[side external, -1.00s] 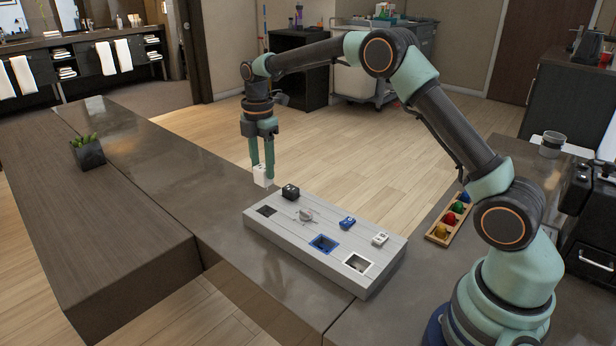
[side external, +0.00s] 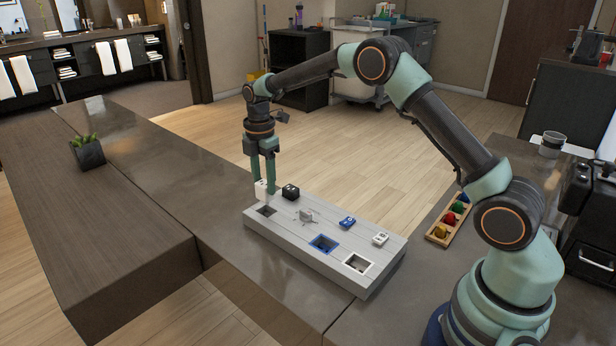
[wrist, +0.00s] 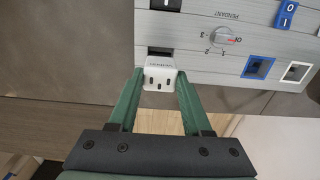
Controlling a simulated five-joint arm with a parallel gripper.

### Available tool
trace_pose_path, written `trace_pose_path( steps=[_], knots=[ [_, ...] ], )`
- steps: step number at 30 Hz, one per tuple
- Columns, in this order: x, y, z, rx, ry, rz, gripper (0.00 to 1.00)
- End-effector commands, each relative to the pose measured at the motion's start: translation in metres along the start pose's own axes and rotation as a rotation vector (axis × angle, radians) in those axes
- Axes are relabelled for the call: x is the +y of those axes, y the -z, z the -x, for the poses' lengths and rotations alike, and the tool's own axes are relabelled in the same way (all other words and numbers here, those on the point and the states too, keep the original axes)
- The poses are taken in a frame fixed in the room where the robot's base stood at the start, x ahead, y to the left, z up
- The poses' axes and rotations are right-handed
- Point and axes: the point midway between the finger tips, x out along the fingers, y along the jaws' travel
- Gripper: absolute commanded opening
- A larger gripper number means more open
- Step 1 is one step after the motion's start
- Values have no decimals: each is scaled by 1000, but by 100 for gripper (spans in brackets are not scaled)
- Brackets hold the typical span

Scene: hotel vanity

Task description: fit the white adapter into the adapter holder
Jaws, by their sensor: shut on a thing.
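The white adapter (side external: 261,190) is a small pale block with dark slots on its face. My gripper (side external: 263,182) is shut on it, with one green finger on each side. In the wrist view the adapter (wrist: 160,78) sits between the fingertips, beside a dark opening (wrist: 160,50) in the grey panel. That dark square opening (side external: 267,210) is at the panel's left end in the side view, just below the adapter; I take it as the adapter holder. The adapter looks upright, close to the panel's far left edge. Whether it touches the panel is unclear.
The grey panel (side external: 290,247) also carries a black switch (side external: 290,192), a knob (side external: 307,215), a blue switch (side external: 347,222), a white switch (side external: 380,239), a blue-framed opening (side external: 323,243) and a white-framed opening (side external: 358,264). A wooden tray (side external: 436,237) of coloured items lies right. A potted plant (side external: 88,153) stands left.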

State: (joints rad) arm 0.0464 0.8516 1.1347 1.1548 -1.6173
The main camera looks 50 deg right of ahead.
Motion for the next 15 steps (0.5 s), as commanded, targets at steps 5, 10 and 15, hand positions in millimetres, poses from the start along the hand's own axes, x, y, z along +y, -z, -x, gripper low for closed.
trace_pose_path(
  steps=[5, 10, 15],
  knots=[
    [0, 0, -8, 0, 1, 0, 0],
    [-1, 0, -16, 0, 2, 0, 0],
    [-1, 0, -24, 0, 2, 0, 0]
  ],
)
